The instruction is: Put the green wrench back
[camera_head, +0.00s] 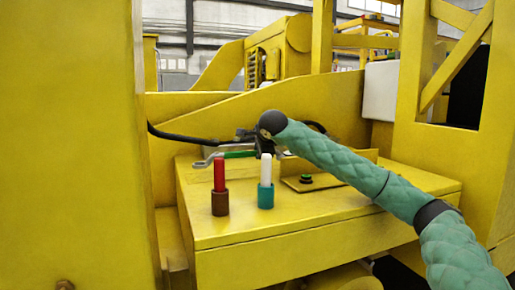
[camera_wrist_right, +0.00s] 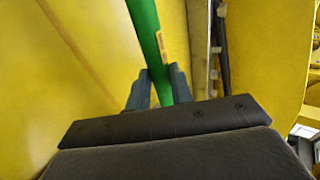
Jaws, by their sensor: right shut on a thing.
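The green wrench shows in the right wrist view (camera_wrist_right: 146,30) as a long green bar with an orange label, running up out of my right gripper (camera_wrist_right: 160,84). The gripper's two grey fingers are closed on it from both sides. In the head view a short green length of the wrench (camera_head: 240,154) shows just left of my right gripper (camera_head: 264,150), above the back of the yellow platform (camera_head: 300,228). My right wrist and arm hide much of it there. My left gripper is not in view.
A red marker-like stick in a brown holder (camera_head: 220,203) and a white one in a teal holder (camera_head: 266,196) stand on the platform in front of the gripper. A small green knob (camera_head: 305,179) is to the right. A tall yellow wall (camera_head: 70,130) blocks the left side.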

